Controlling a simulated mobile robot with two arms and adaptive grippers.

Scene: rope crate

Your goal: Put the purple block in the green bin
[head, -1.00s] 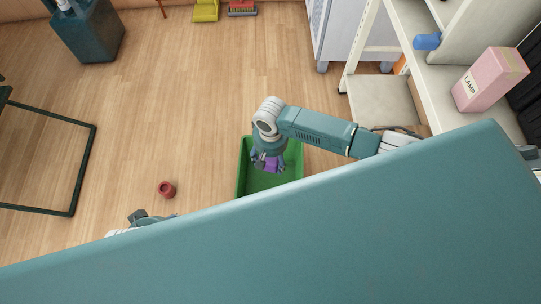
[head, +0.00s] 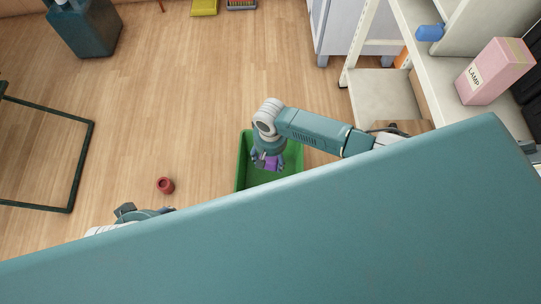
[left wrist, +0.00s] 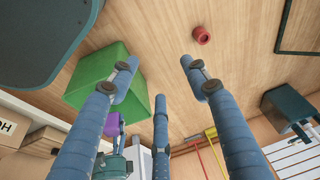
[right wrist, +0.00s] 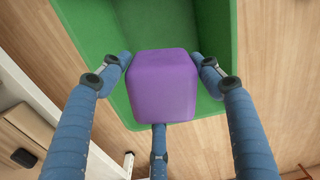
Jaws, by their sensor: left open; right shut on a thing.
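The purple block (right wrist: 162,86) is held between the fingers of my right gripper (right wrist: 165,75), which is shut on it. In the head view the purple block (head: 271,162) and right gripper (head: 267,160) are over the green bin (head: 243,165). The right wrist view shows the bin's green walls (right wrist: 90,25) behind the block; the gap between block and bin floor is hard to judge. My left gripper (left wrist: 160,75) is open and empty, and the green bin (left wrist: 95,75) and the block (left wrist: 112,124) also show in its view.
A red cup-like object (head: 165,185) lies on the floor left of the bin. A dark metal frame (head: 80,165) stands at the left. A shelf with a pink lamp box (head: 495,71) is at the right.

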